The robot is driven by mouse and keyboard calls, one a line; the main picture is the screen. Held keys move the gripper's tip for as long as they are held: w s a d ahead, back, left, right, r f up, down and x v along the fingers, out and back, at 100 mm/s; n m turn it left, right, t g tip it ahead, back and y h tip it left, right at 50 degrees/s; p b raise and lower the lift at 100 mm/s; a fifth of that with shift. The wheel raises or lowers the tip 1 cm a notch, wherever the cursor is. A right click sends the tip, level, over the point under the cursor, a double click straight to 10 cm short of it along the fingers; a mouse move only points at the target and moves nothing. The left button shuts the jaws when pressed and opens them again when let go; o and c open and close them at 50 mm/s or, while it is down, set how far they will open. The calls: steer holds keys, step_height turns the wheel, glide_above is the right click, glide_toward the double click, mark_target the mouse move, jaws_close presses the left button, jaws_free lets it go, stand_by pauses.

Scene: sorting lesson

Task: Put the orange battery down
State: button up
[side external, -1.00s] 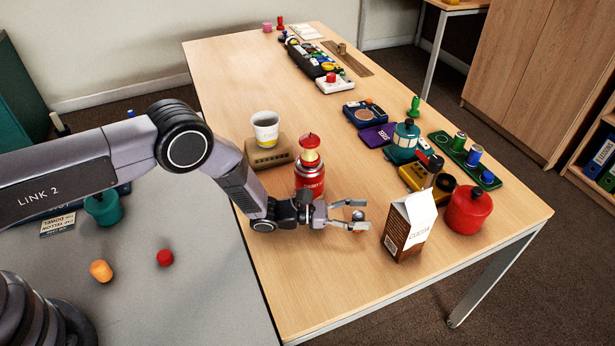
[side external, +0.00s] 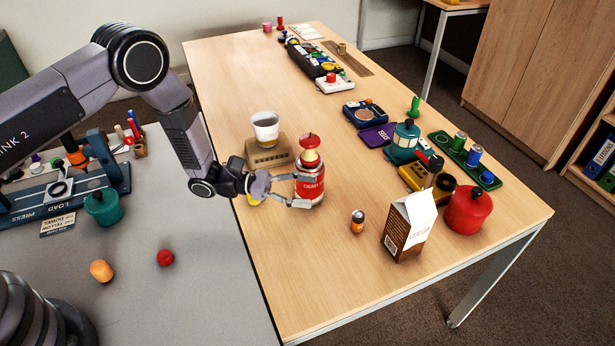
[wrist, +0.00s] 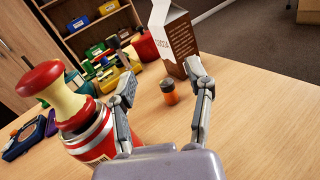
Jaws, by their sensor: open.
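The orange battery (side external: 357,221), with a dark top, stands upright on the wooden table (side external: 290,290), just left of the cocoa carton (side external: 408,226). The battery also shows in the wrist view (wrist: 169,92), beyond the fingertips and apart from them. My gripper (side external: 312,190) is open and empty, to the left of the battery, close to the red canister (side external: 311,186). In the wrist view my gripper (wrist: 163,82) has its two fingers spread, with the red canister right beside the left finger. I cannot tell if that finger touches the canister.
A red pot (side external: 468,210) stands right of the carton. A white cup (side external: 265,129) sits on a tan block behind the canister. A yellow device (side external: 425,178) and a green tray (side external: 445,147) lie farther back. The table front around the battery is clear.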

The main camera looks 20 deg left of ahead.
steer(key=s+a+r+m+g+y, duration=0.35)
steer(key=s+r+m, duration=0.2)
steer(key=r, duration=0.65)
steer(key=s+a+r+m+g+y, duration=0.2)
steer(key=s+a+r+m+g, duration=0.3)
steer(key=r, duration=0.6)
steer(key=s+a+r+m+t+y, duration=0.4)
steer(key=s+a+t+y, duration=0.1)
steer(key=s+a, duration=0.4)
steer(key=s+a+r+m+t+y, duration=0.4)
steer(key=s+a+y, duration=0.3)
steer(key=a, duration=0.6)
steer(key=s+m+t, duration=0.1)
steer(key=s, duration=0.1)
steer(key=shift+s, duration=0.4)
